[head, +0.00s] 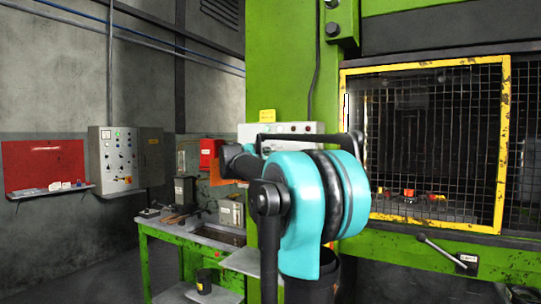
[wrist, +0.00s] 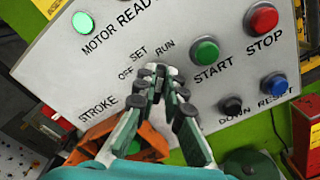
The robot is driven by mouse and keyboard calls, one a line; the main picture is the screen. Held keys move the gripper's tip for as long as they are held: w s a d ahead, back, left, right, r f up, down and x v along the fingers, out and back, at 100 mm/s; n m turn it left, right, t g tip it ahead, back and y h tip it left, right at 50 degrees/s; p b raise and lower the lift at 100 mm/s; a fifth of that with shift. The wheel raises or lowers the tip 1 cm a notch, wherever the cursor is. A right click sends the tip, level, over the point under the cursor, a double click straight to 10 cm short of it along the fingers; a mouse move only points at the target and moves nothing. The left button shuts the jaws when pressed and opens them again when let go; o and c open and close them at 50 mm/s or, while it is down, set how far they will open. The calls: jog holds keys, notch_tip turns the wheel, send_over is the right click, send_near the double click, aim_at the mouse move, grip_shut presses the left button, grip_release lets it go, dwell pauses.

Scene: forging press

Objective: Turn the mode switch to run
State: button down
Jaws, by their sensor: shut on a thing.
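The mode switch (wrist: 159,70) is on a light grey control panel, under the labels OFF, SET and RUN. In the wrist view my gripper (wrist: 159,77) reaches up to it, its dark padded fingertips closed around the switch knob. The fingers hide most of the knob, so I cannot tell which label it points to. In the head view the panel (head: 311,128) shows on the green press, partly behind my arm; my fingertips are hidden there.
Right of the switch are a green START button (wrist: 205,51), red STOP button (wrist: 263,19), black DOWN button (wrist: 231,105) and blue RESET button (wrist: 274,85). A green MOTOR READY lamp (wrist: 83,23) is lit. An orange part (wrist: 150,138) lies below the panel.

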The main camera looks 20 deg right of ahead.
jog(key=c, duration=1.6)
grip_release()
jog(key=v, duration=1.2)
jog(key=shift+d+f, duration=0.1)
jog(key=shift+f, duration=0.05)
jog(key=s+f+m+g+y, duration=0.2)
jog(key=s+f+m, duration=0.15)
jog(key=f, duration=0.65)
jog(key=s+f+m+g+y, duration=0.15)
jog(key=s+f, duration=0.25)
jog(key=f, duration=0.6)
jog(key=s+f+m+g+y, duration=0.1)
jog(key=s+f+m+y, duration=0.15)
jog(key=f, duration=0.75)
jog(key=s+a+f+m+y, duration=0.2)
jog(key=s+a+f+m, duration=0.1)
jog(key=s+f, duration=0.3)
jog(key=s+a+f+m+g+y, duration=0.1)
jog(key=s+a+f+m+y, duration=0.2)
jog(key=f, duration=0.8)
jog(key=s+a+f+m+g+y, duration=0.1)
jog(key=s+a+f+m+y, duration=0.2)
jog(key=s+a+f, duration=0.3)
jog(key=shift+s+f, duration=0.4)
jog(key=shift+s, duration=0.4)
jog(key=shift+s+f, duration=0.4)
jog(key=shift+s, duration=0.4)
jog(key=shift+s+f, duration=0.4)
jog(key=shift+s, duration=0.4)
